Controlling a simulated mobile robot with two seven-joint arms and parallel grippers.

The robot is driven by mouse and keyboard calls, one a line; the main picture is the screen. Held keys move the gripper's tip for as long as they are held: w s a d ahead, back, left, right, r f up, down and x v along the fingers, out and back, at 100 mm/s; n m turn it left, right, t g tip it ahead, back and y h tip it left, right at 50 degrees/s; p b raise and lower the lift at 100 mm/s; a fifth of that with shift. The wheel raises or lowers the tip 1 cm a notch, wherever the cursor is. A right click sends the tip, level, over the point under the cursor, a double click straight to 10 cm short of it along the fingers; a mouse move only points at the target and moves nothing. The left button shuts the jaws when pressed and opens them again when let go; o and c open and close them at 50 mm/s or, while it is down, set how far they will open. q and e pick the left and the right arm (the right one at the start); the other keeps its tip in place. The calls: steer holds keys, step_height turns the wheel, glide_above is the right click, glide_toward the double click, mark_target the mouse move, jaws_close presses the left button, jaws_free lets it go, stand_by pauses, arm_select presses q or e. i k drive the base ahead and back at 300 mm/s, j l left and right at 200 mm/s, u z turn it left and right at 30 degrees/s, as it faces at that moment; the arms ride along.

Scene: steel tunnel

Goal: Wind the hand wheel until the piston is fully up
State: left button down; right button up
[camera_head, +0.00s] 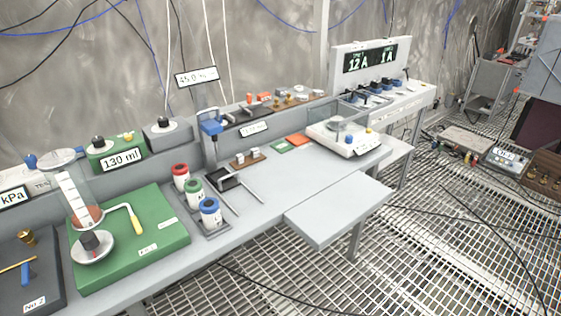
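A clear upright cylinder with a white scale strip (75,197) stands on a green base (170,250) at the left of the bench. A reddish-brown piston (88,217) is near the cylinder's lower end. In front of it is a round grey wheel-like disc (94,252) with a dark knob (89,240). A bent crank with a yellow grip (135,224) is beside the cylinder on the right. Neither of my grippers is in view.
Red, green and blue-topped canisters (194,192) stand right of the green base. A dark board (28,280) lies at the far left. A bare grey shelf (335,212) juts out from the bench front. Cables (255,280) lie across the grated floor (440,270).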

mark_target(92, 247)
steer(key=u, duration=1.4)
